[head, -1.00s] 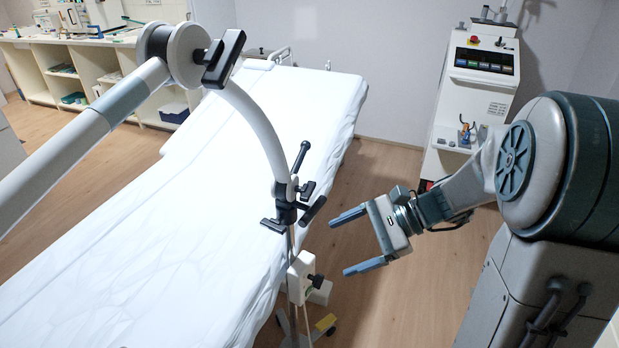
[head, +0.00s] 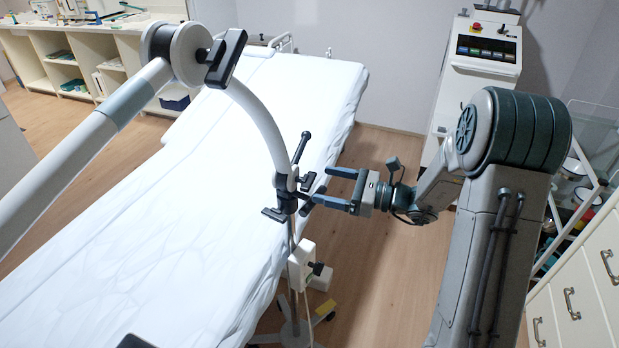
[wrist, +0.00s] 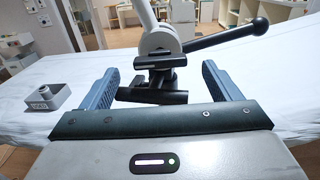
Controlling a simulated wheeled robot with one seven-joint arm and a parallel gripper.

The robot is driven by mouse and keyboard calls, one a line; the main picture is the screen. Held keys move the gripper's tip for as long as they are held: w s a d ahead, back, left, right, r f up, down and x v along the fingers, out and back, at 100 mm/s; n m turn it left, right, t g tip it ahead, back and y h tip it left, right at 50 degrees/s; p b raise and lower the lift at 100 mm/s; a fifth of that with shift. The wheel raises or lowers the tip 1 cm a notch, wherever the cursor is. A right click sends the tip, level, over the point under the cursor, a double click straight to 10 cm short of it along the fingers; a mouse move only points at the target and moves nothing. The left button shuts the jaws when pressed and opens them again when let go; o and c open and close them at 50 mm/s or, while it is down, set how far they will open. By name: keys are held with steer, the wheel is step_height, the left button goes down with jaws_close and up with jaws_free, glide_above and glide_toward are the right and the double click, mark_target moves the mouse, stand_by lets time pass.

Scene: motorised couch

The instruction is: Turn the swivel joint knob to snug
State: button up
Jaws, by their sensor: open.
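A black joint cluster (head: 286,196) sits on an upright pole beside the couch, at the lower end of a curved white arm. It carries several black knobs and a long black lever (head: 301,146); I cannot tell which is the swivel joint knob. My gripper (head: 324,186) is open, its fingertips close to the right side of the cluster. In the wrist view, a black bar-shaped handle (wrist: 150,96) lies between my two fingers with gaps at the sides. The lever (wrist: 228,37) points right, above my right finger. I cannot tell whether anything touches.
The white-covered couch (head: 200,190) lies behind the cluster. A white box (head: 300,265) with a black knob hangs lower on the pole. Another black handle (head: 226,58) sits at the upper arm joint (head: 168,55). Wood floor (head: 385,270) is clear below my gripper.

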mark_target(313, 182)
steer(key=x, duration=0.5)
steer(key=shift+a+p, duration=0.15)
steer(key=shift+p, duration=0.2)
